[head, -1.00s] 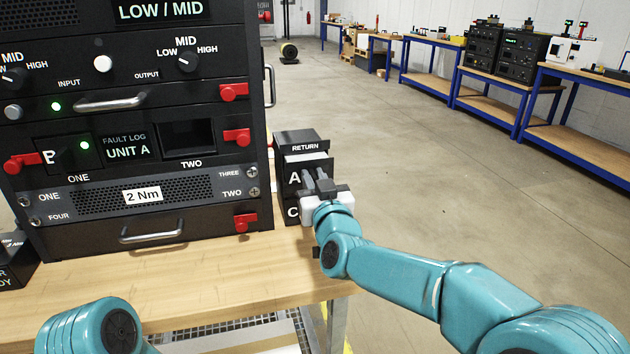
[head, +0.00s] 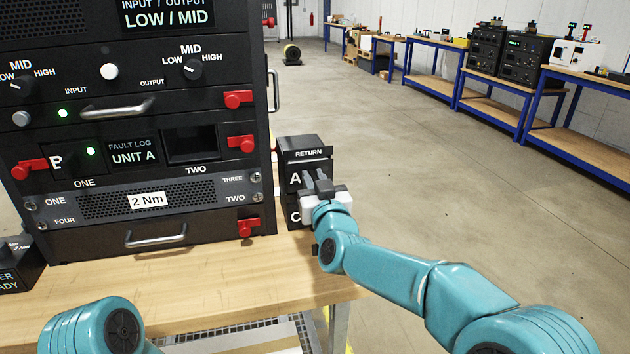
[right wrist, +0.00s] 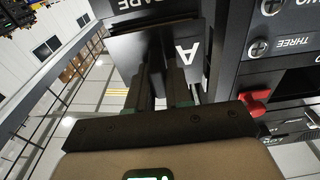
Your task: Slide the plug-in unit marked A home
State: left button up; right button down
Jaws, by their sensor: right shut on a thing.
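The black plug-in unit marked A (head: 295,178) sits in the upper part of the dark holder labelled RETURN (head: 308,142), right of the rack. My right gripper (head: 318,182) is shut on it, covering much of its front. In the right wrist view the letter A shows on the dark unit (right wrist: 187,60) beside my fingers (right wrist: 160,92). In the rack, bay TWO (head: 191,143) is an open dark hole, with a unit marked B (head: 62,162) left of it in bay ONE. My left gripper is out of view.
Red latches (head: 240,143) stick out at the rack's right side, one beside bay TWO. A 2 Nm panel (head: 110,203) lies below the bays. A unit marked C (head: 294,217) sits low in the holder. The wooden bench (head: 200,280) has bare room in front.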

jog(key=shift+w+a+r+p, duration=0.2)
jog(key=shift+w+p, duration=0.1)
jog(key=shift+w, duration=0.2)
jog(key=c, duration=1)
grip_release()
jog(key=shift+o, duration=0.2)
jog(key=shift+f, duration=0.3)
jog(key=shift+s+d, duration=0.2)
jog(key=shift+s, duration=0.25)
jog(key=b+v, duration=0.3)
jog(key=v, duration=1.2)
jog(key=shift+s, duration=0.2)
jog(key=shift+d, duration=0.1)
